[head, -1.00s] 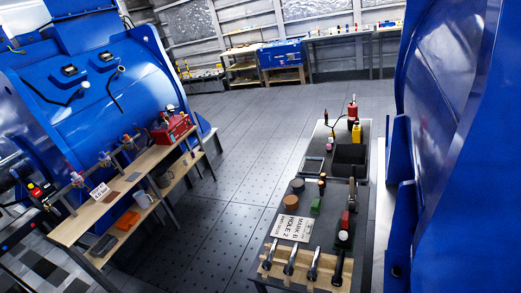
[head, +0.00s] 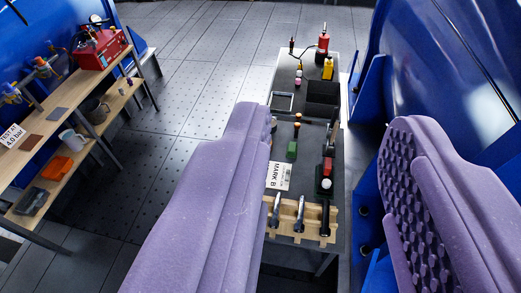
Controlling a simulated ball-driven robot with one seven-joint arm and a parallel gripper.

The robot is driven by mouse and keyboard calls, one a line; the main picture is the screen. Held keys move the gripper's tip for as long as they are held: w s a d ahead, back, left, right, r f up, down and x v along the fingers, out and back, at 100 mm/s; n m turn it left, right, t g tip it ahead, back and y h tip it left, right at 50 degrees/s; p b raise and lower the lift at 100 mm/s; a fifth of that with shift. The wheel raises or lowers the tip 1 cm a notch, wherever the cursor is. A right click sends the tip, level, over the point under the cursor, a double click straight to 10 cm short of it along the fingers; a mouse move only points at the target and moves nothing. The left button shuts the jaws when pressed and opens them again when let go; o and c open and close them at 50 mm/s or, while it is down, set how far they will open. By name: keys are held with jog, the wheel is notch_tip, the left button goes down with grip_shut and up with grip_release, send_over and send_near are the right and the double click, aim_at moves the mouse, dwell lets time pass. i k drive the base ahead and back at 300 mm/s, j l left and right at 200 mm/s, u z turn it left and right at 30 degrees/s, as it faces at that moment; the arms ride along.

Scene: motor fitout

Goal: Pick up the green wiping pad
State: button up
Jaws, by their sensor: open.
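A small green block (head: 292,149), which looks like the wiping pad, lies on the dark top of a narrow bench (head: 305,115) in the middle of the head view. My gripper (head: 332,115) shows as two large purple fingers spread wide, close to the camera. It is open with nothing between the fingers. The green pad shows in the gap, nearer the left finger and well beyond it. The left finger hides part of the bench's left side.
A white "MARK B" card (head: 279,176) and a wooden rack (head: 299,219) with several dark-handled tools are near the pad. A red-topped tool (head: 327,168) stands to its right. Blue machinery (head: 440,70) closes in on the right. A wooden shelf (head: 62,112) stands left, with open floor between.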

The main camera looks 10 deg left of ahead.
aim_at(292, 148)
jog(key=z, duration=2.25)
jog(key=u, duration=2.25)
jog(key=i+j+u, duration=0.25)
jog(key=j+u, duration=0.25)
jog(key=i+j+u, duration=0.2)
jog(key=i+u, duration=0.25)
jog(key=i+j+u, duration=0.2)
jog(key=u, duration=0.15)
jog(key=i+j+u, duration=0.2)
jog(key=u, duration=0.15)
jog(key=i+u, duration=0.3)
